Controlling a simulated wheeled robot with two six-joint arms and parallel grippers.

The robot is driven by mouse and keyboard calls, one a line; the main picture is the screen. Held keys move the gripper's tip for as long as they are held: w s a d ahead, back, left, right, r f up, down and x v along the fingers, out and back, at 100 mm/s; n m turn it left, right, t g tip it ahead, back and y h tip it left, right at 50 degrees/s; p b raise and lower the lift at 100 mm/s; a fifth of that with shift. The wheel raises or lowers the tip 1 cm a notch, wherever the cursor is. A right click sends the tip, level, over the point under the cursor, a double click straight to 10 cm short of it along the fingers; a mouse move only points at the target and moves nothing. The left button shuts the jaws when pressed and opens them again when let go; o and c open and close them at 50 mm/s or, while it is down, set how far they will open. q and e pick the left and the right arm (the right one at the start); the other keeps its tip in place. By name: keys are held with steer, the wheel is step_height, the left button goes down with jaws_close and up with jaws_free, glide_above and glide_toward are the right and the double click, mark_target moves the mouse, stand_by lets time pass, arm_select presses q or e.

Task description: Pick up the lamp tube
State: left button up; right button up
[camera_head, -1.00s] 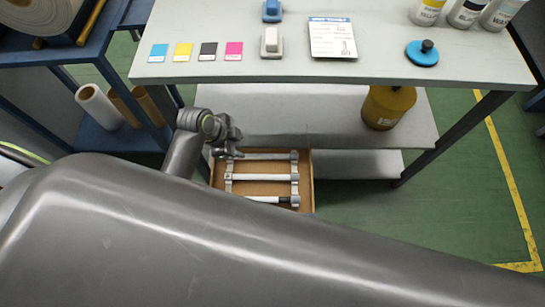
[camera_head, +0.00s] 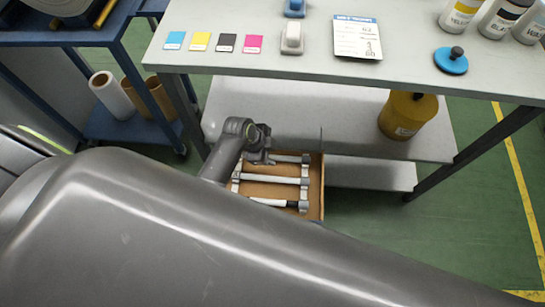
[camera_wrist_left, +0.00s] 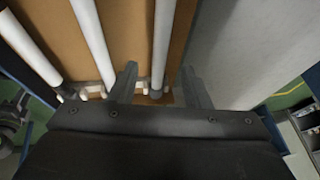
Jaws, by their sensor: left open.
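Several white lamp tubes lie side by side in an open brown box: a far tube (camera_head: 290,158), a middle tube (camera_head: 272,179) and a near tube (camera_head: 265,202). They rest on pale notched holders in the box (camera_head: 321,192). My left gripper (camera_head: 262,156) is over the far tube near its left part. In the left wrist view my left gripper (camera_wrist_left: 159,69) is open, with one finger on each side of a tube (camera_wrist_left: 163,40). Whether the fingers are down at the tube's height, or touch it, I cannot tell. My right gripper is not in view.
A table (camera_head: 300,65) with colour cards, bottles and a blue disc stands above the box. Its lower shelf (camera_head: 340,115) holds a yellow-brown jar (camera_head: 407,113) beside the box. A blue rack (camera_head: 110,125) with rolls stands left. My arm link covers the foreground.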

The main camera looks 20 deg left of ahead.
mark_target(280, 157)
arm_select(q)
steer(key=x, duration=0.2)
steer(key=b+x, duration=0.1)
steer(key=x, duration=0.2)
steer(key=shift+d+r, duration=0.15)
steer(key=shift+d, duration=0.15)
jaws_close()
